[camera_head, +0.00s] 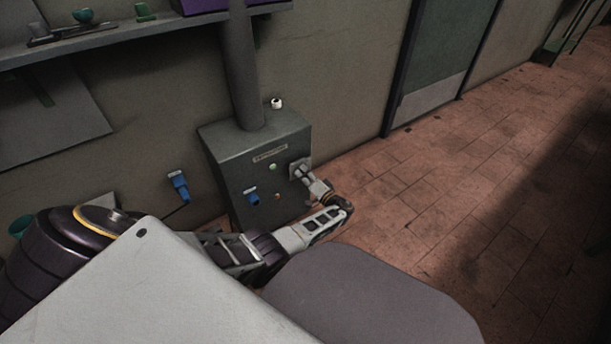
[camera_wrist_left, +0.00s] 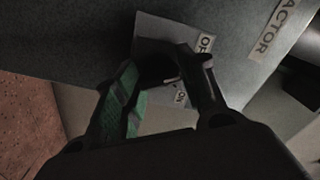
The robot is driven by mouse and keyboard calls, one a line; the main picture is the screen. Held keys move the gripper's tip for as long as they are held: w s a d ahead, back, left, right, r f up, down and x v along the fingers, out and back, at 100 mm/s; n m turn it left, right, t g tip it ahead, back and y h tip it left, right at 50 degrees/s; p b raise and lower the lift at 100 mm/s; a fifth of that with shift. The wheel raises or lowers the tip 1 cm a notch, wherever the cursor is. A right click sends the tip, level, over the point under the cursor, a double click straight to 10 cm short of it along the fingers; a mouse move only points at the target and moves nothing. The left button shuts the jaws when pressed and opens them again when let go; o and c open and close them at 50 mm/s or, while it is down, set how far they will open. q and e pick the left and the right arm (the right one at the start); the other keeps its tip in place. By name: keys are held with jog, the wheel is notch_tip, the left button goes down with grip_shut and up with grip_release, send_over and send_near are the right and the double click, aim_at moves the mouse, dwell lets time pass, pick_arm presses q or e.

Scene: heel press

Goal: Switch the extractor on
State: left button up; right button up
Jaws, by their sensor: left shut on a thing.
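The extractor is a grey-green metal box (camera_head: 225,150) against the wall, with a duct (camera_head: 241,70) rising from its top. Its label (camera_head: 270,153) faces me. A light switch plate (camera_head: 296,165) is on the right of its front; it also shows in the left wrist view (camera_wrist_left: 150,27), with an OFF label (camera_wrist_left: 205,43) and an ON label (camera_wrist_left: 180,97). My left gripper (camera_head: 306,174) is at this plate. In the wrist view its fingers (camera_wrist_left: 168,75) are shut on the dark switch handle between them. The fingers partly hide the handle, so its position is unclear. My right gripper is not in view.
The box front also has a green light (camera_head: 272,167), a red button or light (camera_head: 278,196) and a blue plug (camera_head: 251,197). Another blue fitting (camera_head: 178,186) is on the wall at left. A shelf (camera_head: 140,28) runs above. Tiled floor (camera_head: 470,170) lies clear at right.

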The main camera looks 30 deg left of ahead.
pick_arm(q)
jog(key=shift+m, duration=0.3)
jog(key=m, duration=1.2)
jog(key=shift+m+p, duration=0.3)
jog(key=shift+p, duration=0.1)
jog(key=o, duration=1)
jog(key=shift+d, duration=0.15)
jog(key=v, duration=1.1)
jog(key=shift+s+d, duration=0.15)
jog(key=shift+d, duration=0.2)
